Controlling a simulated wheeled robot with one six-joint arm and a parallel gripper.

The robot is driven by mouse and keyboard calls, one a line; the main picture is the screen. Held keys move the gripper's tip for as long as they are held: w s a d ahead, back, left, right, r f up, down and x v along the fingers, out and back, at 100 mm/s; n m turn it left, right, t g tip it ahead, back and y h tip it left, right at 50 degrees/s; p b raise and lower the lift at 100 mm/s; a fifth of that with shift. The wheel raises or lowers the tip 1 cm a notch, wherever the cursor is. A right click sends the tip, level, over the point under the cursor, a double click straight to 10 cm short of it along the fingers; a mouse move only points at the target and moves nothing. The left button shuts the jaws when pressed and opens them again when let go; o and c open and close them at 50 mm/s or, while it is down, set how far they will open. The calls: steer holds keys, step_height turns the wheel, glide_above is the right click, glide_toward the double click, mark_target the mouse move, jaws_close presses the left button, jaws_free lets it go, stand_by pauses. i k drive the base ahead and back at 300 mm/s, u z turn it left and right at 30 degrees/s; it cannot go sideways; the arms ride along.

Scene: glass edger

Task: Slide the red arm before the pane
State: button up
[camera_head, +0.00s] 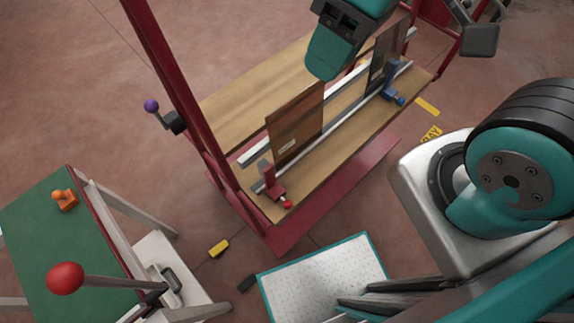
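A small red arm (270,184) with a red ball knob stands at the near left end of the metal rail (326,133) on the wooden bench (325,172). A brown-tinted pane (297,112) with a small pale label stands upright along the rail. The red arm is by the pane's lower left corner, to its left and nearer to me. I cannot tell whether they touch. A second dark pane (386,52) stands farther along, beside a blue arm (390,82). I cannot make out my gripper; my arm's links fill the right side.
A red frame post (165,70) rises left of the bench. A teal and black machine head (335,45) overhangs it. A green-topped table (60,235) with a red-knobbed lever (65,278) stands lower left. A white mat (315,275) lies in front.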

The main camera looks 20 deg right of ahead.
mark_target(267, 170)
steer(key=k, duration=0.5)
steer(key=u, duration=0.6)
steer(key=i, duration=0.45)
steer(key=z, duration=0.4)
steer(key=k, duration=1.25)
steer(key=u, duration=0.15)
steer(key=i, duration=0.85)
steer(key=z, duration=0.2)
